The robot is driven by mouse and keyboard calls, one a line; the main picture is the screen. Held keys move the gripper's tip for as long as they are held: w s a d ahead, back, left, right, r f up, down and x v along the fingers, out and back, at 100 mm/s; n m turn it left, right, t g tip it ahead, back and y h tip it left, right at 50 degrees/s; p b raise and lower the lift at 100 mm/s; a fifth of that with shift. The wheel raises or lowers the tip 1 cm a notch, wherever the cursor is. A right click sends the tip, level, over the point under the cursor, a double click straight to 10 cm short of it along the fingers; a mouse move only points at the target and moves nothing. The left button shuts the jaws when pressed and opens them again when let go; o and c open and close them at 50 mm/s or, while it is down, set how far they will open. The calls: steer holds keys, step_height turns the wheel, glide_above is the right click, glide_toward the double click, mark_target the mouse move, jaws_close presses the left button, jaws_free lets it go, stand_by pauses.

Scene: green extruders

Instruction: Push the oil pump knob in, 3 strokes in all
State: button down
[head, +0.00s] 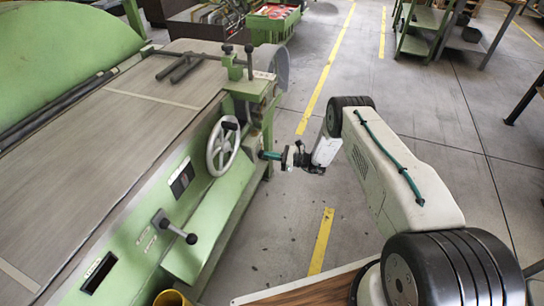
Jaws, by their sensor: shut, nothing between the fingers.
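What looks like the oil pump knob (285,157) is a small dark disc at the end of a short teal shaft (270,155). It sticks out from the right end of the green machine, near the white handwheel. My gripper (296,160) is at its right, facing the disc from the aisle side. Its dark fingers are shut with nothing between them. The fingertips are very close to the disc, and I cannot tell whether they touch it. How far in the knob stands is too small to tell.
The green machine (150,235) fills the left, with a white handwheel (223,146) and a black-knobbed lever (175,227) on its front. A yellow bucket (171,299) is at the bottom. Green racks stand at the back right.

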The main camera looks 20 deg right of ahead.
steer(key=v, duration=1.4)
steer(key=shift+f, duration=0.1)
